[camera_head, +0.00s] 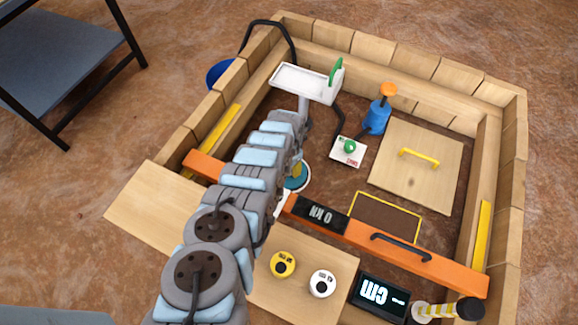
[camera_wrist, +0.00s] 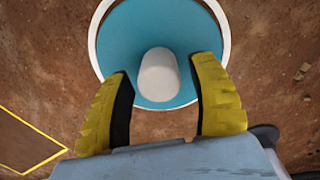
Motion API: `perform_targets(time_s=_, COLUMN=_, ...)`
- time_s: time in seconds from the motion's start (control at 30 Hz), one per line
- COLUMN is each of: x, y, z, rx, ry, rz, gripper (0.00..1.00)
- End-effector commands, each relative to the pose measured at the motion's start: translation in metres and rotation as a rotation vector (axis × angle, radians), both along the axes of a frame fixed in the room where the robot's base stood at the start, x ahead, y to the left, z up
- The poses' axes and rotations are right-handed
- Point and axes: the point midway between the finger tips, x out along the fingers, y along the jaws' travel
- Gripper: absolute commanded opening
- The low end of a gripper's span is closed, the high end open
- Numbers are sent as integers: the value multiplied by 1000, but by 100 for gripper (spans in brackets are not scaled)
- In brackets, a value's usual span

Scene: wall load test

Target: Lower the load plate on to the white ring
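The load plate (camera_wrist: 118,40) is a teal disc with a pale cylindrical knob (camera_wrist: 158,76) at its middle. A white ring (camera_wrist: 93,42) shows around the disc's edge; I cannot tell whether the plate rests on it or is above it. In the head view the teal plate (camera_head: 297,183) is partly hidden by my arm. My gripper (camera_wrist: 160,72) has two yellow fingers, spread apart on either side of the knob, with a gap at each side. It appears open and empty, over the plate. The head view shows little of the fingers.
An orange beam (camera_head: 450,270) with a 0 kN display (camera_head: 320,214) crosses the wood-walled pit beside the plate. A yellow-edged rectangle (camera_head: 385,215) lies nearby.

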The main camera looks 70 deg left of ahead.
Motion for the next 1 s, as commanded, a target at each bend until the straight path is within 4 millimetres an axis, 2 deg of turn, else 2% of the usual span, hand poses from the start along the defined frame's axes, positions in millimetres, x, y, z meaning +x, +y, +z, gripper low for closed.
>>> perform_targets(time_s=0.47, x=2, y=2, z=13, rx=1, ry=-2, rz=-2, gripper=59)
perform_targets(time_s=1.0, x=0, y=0, z=45, rx=-2, ry=2, rz=-1, gripper=59)
